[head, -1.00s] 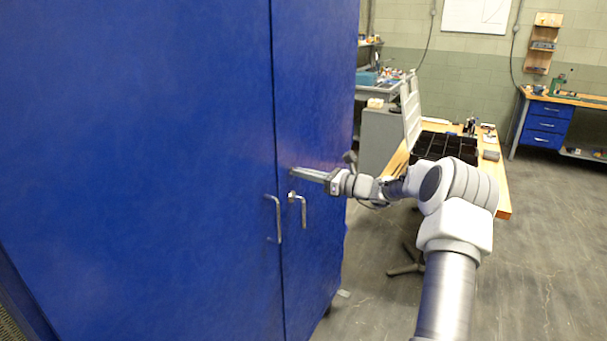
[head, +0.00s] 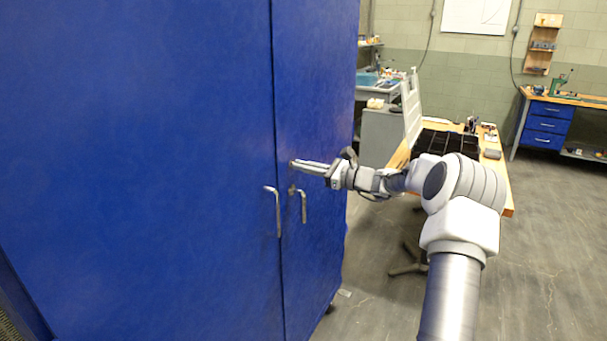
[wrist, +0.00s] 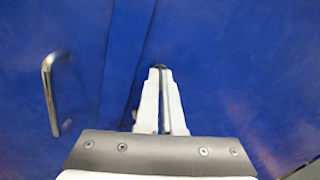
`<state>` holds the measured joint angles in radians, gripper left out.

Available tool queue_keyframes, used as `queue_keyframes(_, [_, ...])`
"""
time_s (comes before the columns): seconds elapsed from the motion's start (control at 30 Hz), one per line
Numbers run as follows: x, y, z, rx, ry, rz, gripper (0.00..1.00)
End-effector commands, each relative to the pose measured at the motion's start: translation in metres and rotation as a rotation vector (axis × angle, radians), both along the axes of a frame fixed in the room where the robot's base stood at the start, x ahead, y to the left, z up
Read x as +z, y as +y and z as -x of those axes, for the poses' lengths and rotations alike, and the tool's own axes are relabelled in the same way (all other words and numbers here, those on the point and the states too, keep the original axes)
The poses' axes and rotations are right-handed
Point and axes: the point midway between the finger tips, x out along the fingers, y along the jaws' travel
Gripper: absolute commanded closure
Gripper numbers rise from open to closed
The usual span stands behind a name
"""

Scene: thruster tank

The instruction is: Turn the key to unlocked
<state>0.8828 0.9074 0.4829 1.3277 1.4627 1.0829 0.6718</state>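A tall blue cabinet (head: 140,150) with two doors fills the left of the head view. My gripper (head: 293,164) points at the right door, with its fingertips just above that door's handle (head: 303,206). In the wrist view my gripper (wrist: 161,72) has its two pale fingers close together, with a thin gap. A small dark piece, apparently the key (wrist: 158,67), shows between the tips at the door. The fingers hide most of it, so its angle and the lock cannot be made out.
The left door's handle (head: 277,213) stands out left of the seam; it also shows in the wrist view (wrist: 49,95). A wooden table (head: 497,185) with black bins (head: 447,143) stands behind my arm. The floor to the right is open.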

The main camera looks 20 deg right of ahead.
Motion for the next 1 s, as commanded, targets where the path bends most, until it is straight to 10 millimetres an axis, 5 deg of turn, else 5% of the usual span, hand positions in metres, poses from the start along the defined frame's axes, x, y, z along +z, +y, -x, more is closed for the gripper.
queue_keyframes(1.0, [-0.0086,0.0012,0.001,-0.001,-0.591,0.759,1.0])
